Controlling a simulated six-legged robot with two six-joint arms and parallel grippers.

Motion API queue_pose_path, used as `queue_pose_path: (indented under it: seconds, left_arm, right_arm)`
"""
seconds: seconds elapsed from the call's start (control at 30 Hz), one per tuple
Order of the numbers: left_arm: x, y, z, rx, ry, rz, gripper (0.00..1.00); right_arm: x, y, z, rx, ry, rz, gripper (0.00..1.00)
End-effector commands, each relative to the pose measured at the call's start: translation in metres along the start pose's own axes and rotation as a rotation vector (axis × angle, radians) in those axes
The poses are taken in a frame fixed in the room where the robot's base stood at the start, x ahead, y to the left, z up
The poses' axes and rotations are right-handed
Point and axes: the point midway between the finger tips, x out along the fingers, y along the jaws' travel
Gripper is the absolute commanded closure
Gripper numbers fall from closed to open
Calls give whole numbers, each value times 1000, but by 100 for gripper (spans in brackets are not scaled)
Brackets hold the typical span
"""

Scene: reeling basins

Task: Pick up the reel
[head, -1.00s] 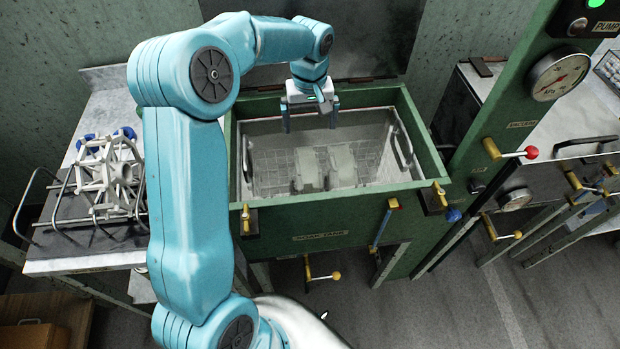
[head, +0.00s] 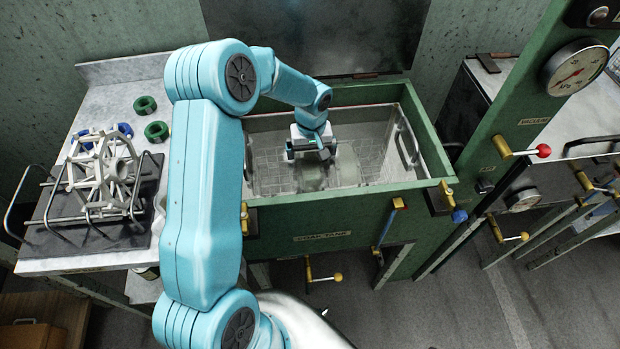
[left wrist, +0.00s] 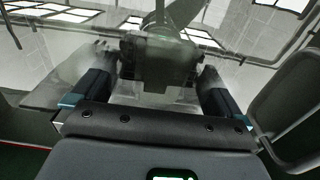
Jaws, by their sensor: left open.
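A pale wheel-like reel frame (head: 103,168) with several arms sits on the left bench, far from my gripper. In the soak tank (head: 320,222), a pale, blurred thing with two rounded parts (head: 347,166) lies under the water; I cannot tell whether it is a reel. My left gripper (head: 312,158) is over it, low in the tank, partly hiding it. In the left wrist view the jaws (left wrist: 155,88) are open, with a grey-green block-like part (left wrist: 160,60) between them. I cannot tell whether they touch it. My right gripper is not in view.
The tank has a green rim and a metal handle (head: 406,146) inside its right end. Green rings (head: 157,131) and blue parts lie on the left bench (head: 60,263). A pressure gauge (head: 576,70) and valve levers (head: 520,148) stand at the right.

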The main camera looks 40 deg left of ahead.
Motion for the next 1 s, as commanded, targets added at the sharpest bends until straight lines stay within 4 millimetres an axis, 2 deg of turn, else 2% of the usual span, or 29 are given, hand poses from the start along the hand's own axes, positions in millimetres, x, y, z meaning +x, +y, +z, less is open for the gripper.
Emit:
queue_pose_path:
  seconds: [0.1,0.23,0.5,0.57,0.7,1.0]
  left_arm:
    - [19,-4,2,-1,-6,-3,0]
    - [37,-4,1,-2,-4,-2,0]
    - [41,-3,-1,-2,0,0,0]
    - [41,-3,-1,-2,0,0,16]
    - [41,-3,-1,-2,-1,0,62]
    - [39,-3,-1,-1,1,1,62]
  right_arm:
    - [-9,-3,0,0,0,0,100]
    - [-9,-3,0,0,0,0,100]
    - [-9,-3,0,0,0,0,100]
    - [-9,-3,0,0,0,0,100]
    - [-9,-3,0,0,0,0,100]
    - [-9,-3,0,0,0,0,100]
